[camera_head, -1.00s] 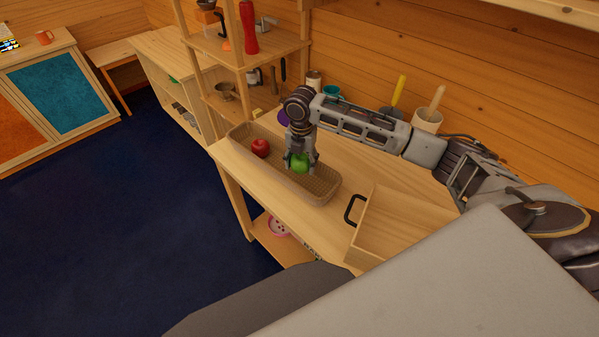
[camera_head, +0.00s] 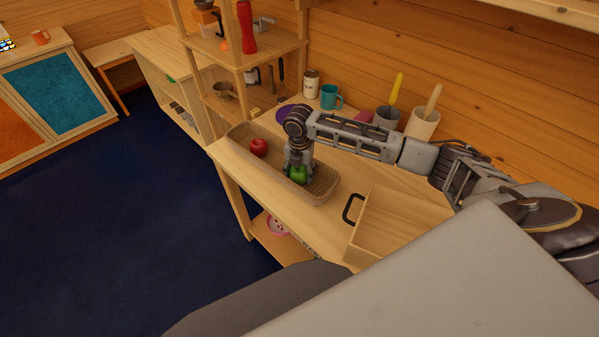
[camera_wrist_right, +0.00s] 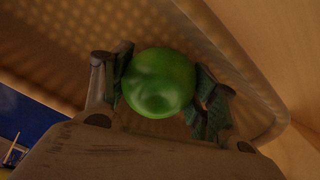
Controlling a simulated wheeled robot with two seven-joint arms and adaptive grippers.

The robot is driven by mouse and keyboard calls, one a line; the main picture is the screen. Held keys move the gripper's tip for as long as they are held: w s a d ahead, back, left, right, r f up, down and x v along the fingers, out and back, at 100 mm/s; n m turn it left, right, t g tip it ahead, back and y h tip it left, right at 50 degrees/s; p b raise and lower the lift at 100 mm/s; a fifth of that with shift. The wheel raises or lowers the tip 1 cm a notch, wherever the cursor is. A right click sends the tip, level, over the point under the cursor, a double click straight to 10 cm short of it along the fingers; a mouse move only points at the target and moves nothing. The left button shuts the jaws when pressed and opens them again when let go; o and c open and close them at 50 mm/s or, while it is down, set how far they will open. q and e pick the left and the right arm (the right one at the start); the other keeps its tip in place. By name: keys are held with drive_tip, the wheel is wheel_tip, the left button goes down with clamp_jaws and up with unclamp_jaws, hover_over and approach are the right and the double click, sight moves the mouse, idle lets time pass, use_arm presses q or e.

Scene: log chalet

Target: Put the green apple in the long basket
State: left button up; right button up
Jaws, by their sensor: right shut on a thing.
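The green apple (camera_head: 298,174) is between the fingers of my right gripper (camera_head: 299,168), low inside the long basket. In the right wrist view the apple (camera_wrist_right: 158,83) sits between the two fingers, with the basket's woven wall (camera_wrist_right: 60,40) around it. My right gripper is shut on it. I cannot tell whether the apple touches the basket floor. The long basket (camera_head: 322,192) lies on the wooden table, with a red apple (camera_head: 259,148) near its far left end. My left gripper is not in view.
A wooden box with a black handle (camera_head: 353,208) stands right of the basket. Behind are a teal mug (camera_head: 330,97), a can (camera_head: 311,84) and utensil pots (camera_head: 421,123). A shelf with a red bottle (camera_head: 247,28) rises behind the basket's left end.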

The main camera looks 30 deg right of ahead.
drive_tip(key=shift+f, duration=0.1)
idle(0.3)
drive_tip(key=o, duration=1.1)
drive_tip(key=shift+r+b, duration=0.55)
drive_tip(key=shift+r, duration=5.55)
